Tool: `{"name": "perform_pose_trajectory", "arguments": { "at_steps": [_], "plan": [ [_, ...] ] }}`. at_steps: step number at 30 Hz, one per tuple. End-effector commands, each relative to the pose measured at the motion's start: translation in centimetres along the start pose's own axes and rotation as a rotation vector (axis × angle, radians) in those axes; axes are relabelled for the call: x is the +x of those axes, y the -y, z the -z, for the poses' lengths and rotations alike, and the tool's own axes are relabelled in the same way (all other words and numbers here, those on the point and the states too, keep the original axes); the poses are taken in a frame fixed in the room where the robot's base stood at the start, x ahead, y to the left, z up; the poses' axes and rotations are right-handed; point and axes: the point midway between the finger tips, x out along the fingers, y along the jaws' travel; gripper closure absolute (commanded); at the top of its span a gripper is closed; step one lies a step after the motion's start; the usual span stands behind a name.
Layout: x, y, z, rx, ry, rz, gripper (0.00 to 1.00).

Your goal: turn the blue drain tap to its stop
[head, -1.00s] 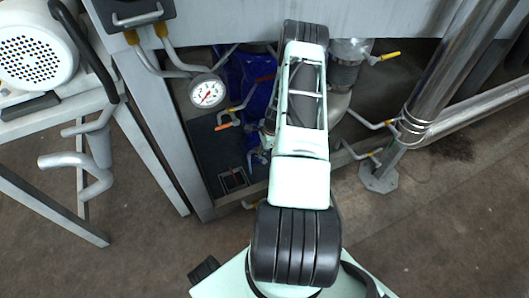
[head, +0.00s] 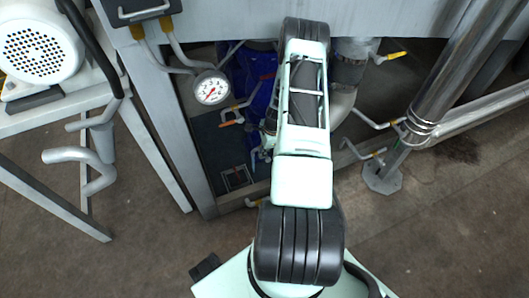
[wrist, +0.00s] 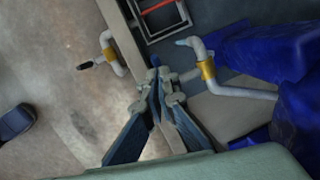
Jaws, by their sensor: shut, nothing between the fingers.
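My gripper (wrist: 155,78) is shut and empty in the wrist view, its two dark finger pads meeting at the tips. In the head view my arm hides most of the gripper and the tap cannot be made out clearly.
A pressure gauge (head: 211,88) and an orange-handled tap (head: 231,123) are left of my arm. Yellow-handled pipework (head: 392,56) and a steel post (head: 440,90) are at right. Blue bodies (wrist: 265,55) and a black-handled pipe (wrist: 108,55) flank my gripper. A white motor (head: 38,50) stands at left.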

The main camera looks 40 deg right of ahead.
Motion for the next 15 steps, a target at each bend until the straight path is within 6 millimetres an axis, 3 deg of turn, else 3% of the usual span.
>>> {"name": "perform_pose_trajectory", "arguments": {
  "at_steps": [5,15],
  "plan": [
    [0.5,-0.2,-0.9,-0.001,0.003,-0.002,1.00],
    [1.5,-0.5,-2.3,-0.036,-0.184,0.024,1.00]
  ]
}}
